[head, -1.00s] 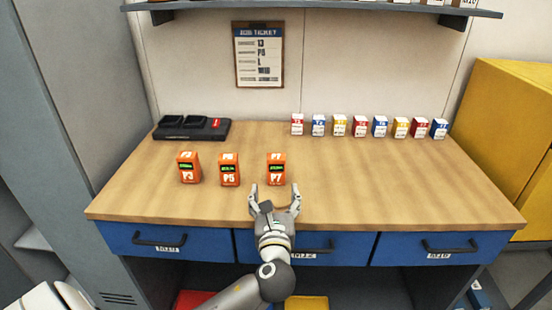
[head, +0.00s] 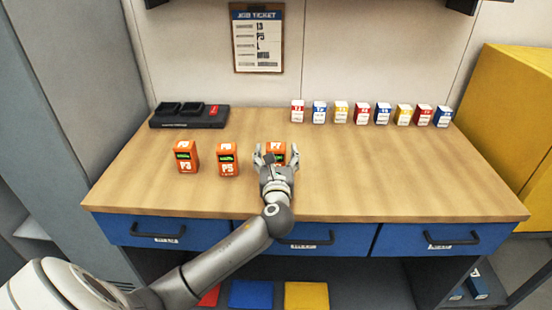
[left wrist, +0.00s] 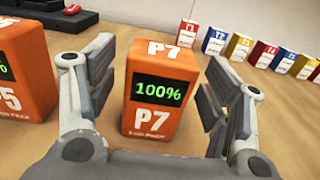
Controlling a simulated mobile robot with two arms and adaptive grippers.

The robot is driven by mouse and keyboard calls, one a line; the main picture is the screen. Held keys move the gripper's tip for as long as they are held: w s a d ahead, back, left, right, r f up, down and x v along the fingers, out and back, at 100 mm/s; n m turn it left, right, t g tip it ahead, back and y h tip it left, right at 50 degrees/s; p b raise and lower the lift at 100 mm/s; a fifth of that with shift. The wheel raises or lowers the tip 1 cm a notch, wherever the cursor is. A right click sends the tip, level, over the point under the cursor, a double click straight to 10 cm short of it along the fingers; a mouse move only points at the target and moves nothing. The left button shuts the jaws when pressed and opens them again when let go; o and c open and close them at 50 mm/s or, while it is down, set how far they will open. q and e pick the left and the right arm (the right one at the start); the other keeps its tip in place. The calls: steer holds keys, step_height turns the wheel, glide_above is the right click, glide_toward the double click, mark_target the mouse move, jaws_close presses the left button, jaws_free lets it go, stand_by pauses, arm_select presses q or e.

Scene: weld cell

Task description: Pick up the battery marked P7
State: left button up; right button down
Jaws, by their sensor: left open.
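The orange battery marked P7 (left wrist: 158,90) stands upright on the bench, its display reading 100%. In the head view the P7 battery (head: 277,149) is partly hidden behind my left gripper (head: 274,157). In the left wrist view my left gripper (left wrist: 158,95) is open, with one finger on each side of P7 and visible gaps between fingers and battery. Battery P5 (head: 228,160) stands to the left of P7, and battery P3 (head: 186,157) stands farther left. P5 (left wrist: 22,75) also shows at the left of the wrist view. My right gripper is not in view.
A black charger (head: 189,117) sits at the back left of the wooden bench (head: 400,180). Several small coloured boxes (head: 361,114) line the back right. A job ticket (head: 257,38) hangs on the wall. The bench right of P7 is clear.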

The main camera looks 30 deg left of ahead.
arm_select(q)
steer(key=shift+w+a, duration=0.4)
steer(key=shift+w, duration=0.1)
steer(key=c, duration=1.2)
steer(key=shift+c, duration=0.7)
steer(key=shift+r, duration=0.1)
